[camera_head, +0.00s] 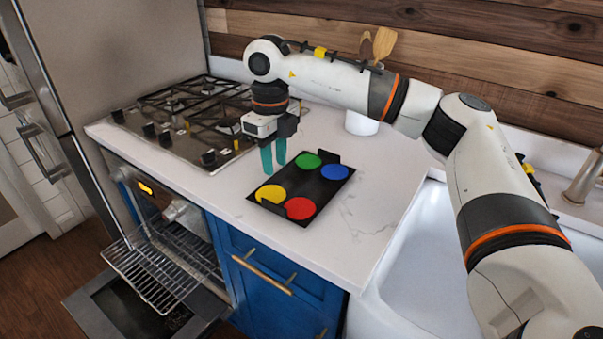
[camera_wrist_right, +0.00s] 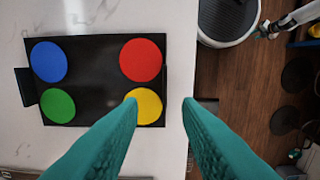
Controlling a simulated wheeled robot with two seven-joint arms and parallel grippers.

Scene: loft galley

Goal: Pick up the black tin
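The black tin (camera_head: 292,188) is a flat dark rectangle on the white counter, with blue, red, green and yellow discs in it and a small tab at its far end. In the right wrist view the tin (camera_wrist_right: 92,82) fills the left side. My right gripper (camera_head: 273,166) is open and empty above the tin's left side. In the wrist view its fingers are well apart, one overlapping the yellow disc, the other near the counter edge. What seems to be my left gripper shows small at the wrist view's top right; its fingers are too small to read.
A gas hob (camera_head: 190,118) lies left of the tin. Below it the oven door (camera_head: 150,305) is open with a wire rack (camera_head: 155,268) pulled out. A white sink (camera_head: 420,255) is at the right. A white utensil pot (camera_head: 361,123) stands behind. Counter around the tin is clear.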

